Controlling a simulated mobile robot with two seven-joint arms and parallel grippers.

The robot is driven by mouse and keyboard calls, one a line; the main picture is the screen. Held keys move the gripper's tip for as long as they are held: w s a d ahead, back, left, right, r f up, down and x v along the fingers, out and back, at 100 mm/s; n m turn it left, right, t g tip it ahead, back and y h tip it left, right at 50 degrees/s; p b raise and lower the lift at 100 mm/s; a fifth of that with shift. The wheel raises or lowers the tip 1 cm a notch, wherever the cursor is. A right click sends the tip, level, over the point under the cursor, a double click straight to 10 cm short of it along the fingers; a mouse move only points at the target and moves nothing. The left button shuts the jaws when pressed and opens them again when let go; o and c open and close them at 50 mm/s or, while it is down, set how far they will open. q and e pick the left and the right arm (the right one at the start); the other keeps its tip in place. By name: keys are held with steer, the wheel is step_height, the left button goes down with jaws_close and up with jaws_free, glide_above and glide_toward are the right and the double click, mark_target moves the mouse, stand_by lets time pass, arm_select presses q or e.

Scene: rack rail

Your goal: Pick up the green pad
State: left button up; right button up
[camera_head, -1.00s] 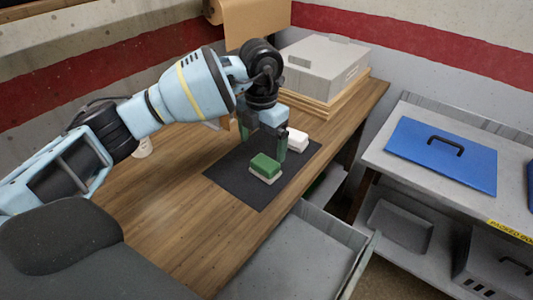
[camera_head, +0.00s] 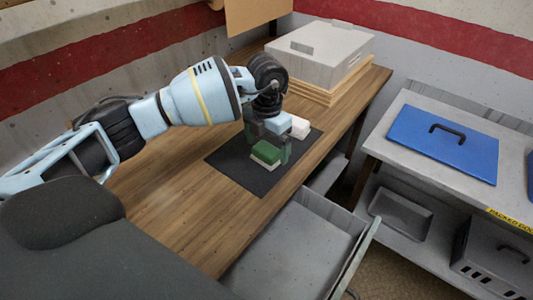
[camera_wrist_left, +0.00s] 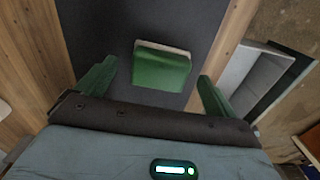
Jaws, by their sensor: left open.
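The green pad (camera_head: 265,152) is a small block with a green top and a pale base. It lies on a dark mat (camera_head: 238,178) on the wooden table. In the left wrist view the pad (camera_wrist_left: 160,68) sits ahead of the fingertips, roughly midway between them. My left gripper (camera_head: 268,148) is open, pointing down over the pad, with its green fingers apart. In the left wrist view my left gripper (camera_wrist_left: 158,85) shows nothing between the fingers touching them. My right gripper is not in view.
A white block (camera_head: 299,127) lies on the mat just beyond the gripper. A grey bin (camera_head: 320,52) stands on wooden boards at the back. An open grey drawer (camera_head: 300,245) is below the table's right edge. A blue lid (camera_head: 443,150) lies on the side bench. The table's left part is clear.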

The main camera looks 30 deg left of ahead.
arm_select(q)
steer(key=shift+f, duration=0.9)
steer(key=c, duration=1.1)
steer(key=shift+o, duration=0.2)
steer(key=shift+r, duration=0.1)
steer(key=shift+r, duration=0.5)
step_height(320, 180, up, 2)
steer(key=shift+r, duration=0.1)
steer(key=s+d+r, duration=0.1)
steer(key=s+d, duration=0.8)
steer(key=d, duration=0.4)
steer(key=shift+r+b, duration=0.3)
